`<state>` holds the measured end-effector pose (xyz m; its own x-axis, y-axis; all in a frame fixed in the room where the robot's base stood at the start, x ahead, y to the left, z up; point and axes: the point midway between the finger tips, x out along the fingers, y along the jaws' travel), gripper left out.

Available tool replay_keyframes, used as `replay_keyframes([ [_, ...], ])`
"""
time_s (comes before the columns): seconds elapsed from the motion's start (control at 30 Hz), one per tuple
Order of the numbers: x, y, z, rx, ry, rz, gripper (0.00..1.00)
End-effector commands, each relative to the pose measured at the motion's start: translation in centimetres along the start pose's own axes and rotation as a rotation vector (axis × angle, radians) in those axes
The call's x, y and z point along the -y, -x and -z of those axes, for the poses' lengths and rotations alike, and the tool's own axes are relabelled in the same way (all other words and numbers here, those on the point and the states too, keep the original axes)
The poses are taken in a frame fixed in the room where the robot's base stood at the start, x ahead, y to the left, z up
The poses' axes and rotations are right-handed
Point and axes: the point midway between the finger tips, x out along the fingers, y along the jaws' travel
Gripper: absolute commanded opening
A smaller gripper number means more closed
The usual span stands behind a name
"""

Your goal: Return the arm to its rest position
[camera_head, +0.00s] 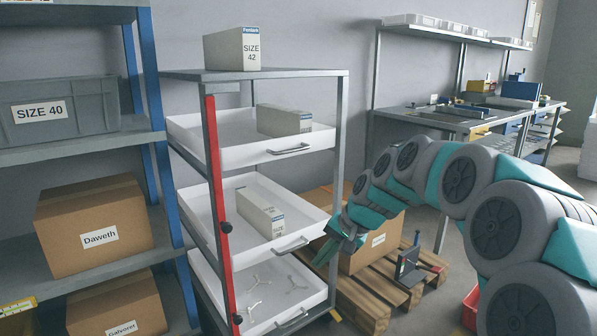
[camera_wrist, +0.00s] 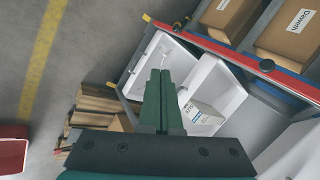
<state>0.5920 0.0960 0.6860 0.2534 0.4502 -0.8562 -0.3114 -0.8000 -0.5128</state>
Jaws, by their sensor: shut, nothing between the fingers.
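My arm (camera_head: 455,180) reaches in from the right in the head view, its grey and teal links bending toward the drawer rack. My gripper (camera_head: 328,252) is in front of the rack's right side, near the middle and lower white drawers. In the wrist view my gripper (camera_wrist: 160,78) has its green fingers together, with nothing between them. It appears over the lower drawer (camera_wrist: 150,85), and I cannot tell its exact distance from it.
The rack (camera_head: 335,90) has white drawers holding boxes, with a SIZE 42 box (camera_head: 232,49) on top. Shelves with cartons (camera_head: 95,226) stand left. A pallet (camera_head: 365,303) with a carton (camera_head: 372,246) lies beside the rack. A workbench (camera_head: 435,118) stands behind. Open floor shows in the wrist view.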

Motion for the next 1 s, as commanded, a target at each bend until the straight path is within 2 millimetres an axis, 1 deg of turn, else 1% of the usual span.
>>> replay_keyframes([
  [0.03, -0.6, 0.8, -2.3, 0.014, 0.035, -0.027, 0.00],
  [0.1, -1.9, 1.2, -5.3, 0.043, 0.080, -0.072, 0.00],
  [0.17, -3.1, 1.8, -7.8, 0.065, 0.118, -0.109, 0.00],
  [0.2, -4.1, 2.1, -9.5, 0.081, 0.140, -0.136, 0.00],
  [0.27, -5.5, 2.7, -11.8, 0.100, 0.174, -0.175, 0.00],
  [0.3, -6.6, 3.0, -13.4, 0.116, 0.192, -0.202, 0.00],
  [0.37, -8.2, 3.6, -15.7, 0.133, 0.222, -0.240, 0.00],
  [0.4, -9.4, 3.8, -17.2, 0.150, 0.238, -0.268, 0.00],
  [0.47, -11.2, 4.5, -19.4, 0.167, 0.264, -0.309, 0.00],
  [0.5, -12.5, 4.7, -21.0, 0.186, 0.276, -0.336, 0.00],
  [0.57, -14.4, 5.3, -23.1, 0.206, 0.294, -0.375, 0.00],
  [0.6, -15.8, 5.6, -24.6, 0.224, 0.304, -0.403, 0.00],
  [0.7, -18.9, 6.4, -27.8, 0.258, 0.324, -0.459, 0.00],
  [0.8, -21.3, 7.1, -30.3, 0.285, 0.334, -0.504, 0.00],
  [0.9, -23.1, 7.4, -32.0, 0.309, 0.337, -0.533, 0.00],
  [1.0, -23.9, 7.6, -32.9, 0.319, 0.340, -0.547, 0.00],
])
